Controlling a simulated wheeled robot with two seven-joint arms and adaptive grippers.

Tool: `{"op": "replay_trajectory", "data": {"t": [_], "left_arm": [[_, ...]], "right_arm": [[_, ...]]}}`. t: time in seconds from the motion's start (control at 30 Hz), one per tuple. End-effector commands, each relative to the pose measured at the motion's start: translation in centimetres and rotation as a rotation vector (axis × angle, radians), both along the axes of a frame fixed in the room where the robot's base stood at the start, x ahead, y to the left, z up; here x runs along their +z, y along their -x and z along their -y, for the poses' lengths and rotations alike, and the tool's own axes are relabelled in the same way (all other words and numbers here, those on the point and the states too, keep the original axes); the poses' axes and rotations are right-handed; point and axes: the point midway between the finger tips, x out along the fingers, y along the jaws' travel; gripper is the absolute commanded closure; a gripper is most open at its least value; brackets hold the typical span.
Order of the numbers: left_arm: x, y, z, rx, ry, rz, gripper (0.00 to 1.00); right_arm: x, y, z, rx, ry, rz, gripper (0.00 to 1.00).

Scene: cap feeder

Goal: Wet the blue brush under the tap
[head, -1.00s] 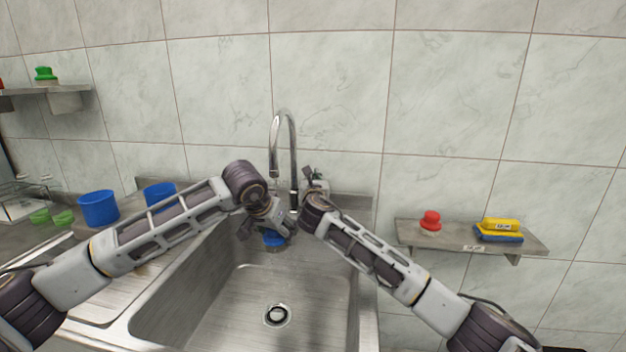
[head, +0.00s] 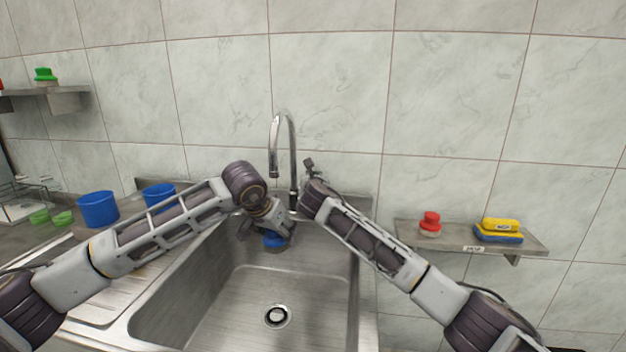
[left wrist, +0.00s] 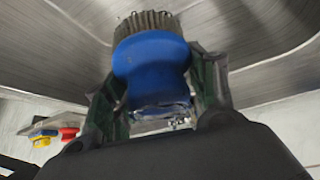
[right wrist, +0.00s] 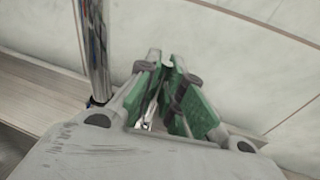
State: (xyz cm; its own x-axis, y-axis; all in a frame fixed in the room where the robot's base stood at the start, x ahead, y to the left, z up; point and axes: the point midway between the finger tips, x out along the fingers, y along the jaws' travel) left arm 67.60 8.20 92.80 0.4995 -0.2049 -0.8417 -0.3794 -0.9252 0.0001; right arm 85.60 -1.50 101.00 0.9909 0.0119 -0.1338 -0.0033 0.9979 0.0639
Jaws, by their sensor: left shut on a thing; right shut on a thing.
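The blue brush (head: 273,241) is low over the back of the sink (head: 240,290), below the level of the spout of the tap (head: 291,150). My left gripper (left wrist: 160,88) is shut on its blue handle (left wrist: 150,62); the grey bristles (left wrist: 145,24) point away from the gripper. My right gripper (right wrist: 165,75) is at the tap, beside its upright pipe (right wrist: 93,45). Its green-padded fingers are close together around a small shiny metal part, apparently the tap lever, mostly hidden. I cannot make out running water.
A right wall shelf (head: 535,246) holds a red brush (head: 430,222) and yellow and blue sponges (head: 500,230). Two blue cups (head: 98,209) stand on the left counter. A green brush (head: 45,75) sits on the upper left shelf. The sink's middle is clear.

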Motion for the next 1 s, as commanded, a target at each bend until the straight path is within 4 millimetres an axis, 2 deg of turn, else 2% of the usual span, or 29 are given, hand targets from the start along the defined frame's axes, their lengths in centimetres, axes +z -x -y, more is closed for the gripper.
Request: {"op": "replay_trajectory", "data": {"t": [0.37, 0.4, 0.57, 1.0], "left_arm": [[0.03, -0.01, 0.00, 0.000, 0.000, 0.000, 0.62], [0.03, -0.01, 0.00, 0.000, 0.000, 0.000, 0.62], [0.03, -0.01, 0.00, 0.000, 0.000, 0.000, 0.62], [0.03, -0.01, 0.00, 0.000, 0.000, 0.000, 0.62]], "right_arm": [[0.04, -0.10, 0.03, 0.000, -0.003, -0.011, 1.00], [0.03, -0.10, 0.04, 0.000, -0.003, -0.011, 0.89], [0.02, -0.09, 0.04, 0.000, -0.003, -0.011, 0.69], [0.04, 0.07, 0.02, 0.000, -0.002, -0.010, 0.69]]}}
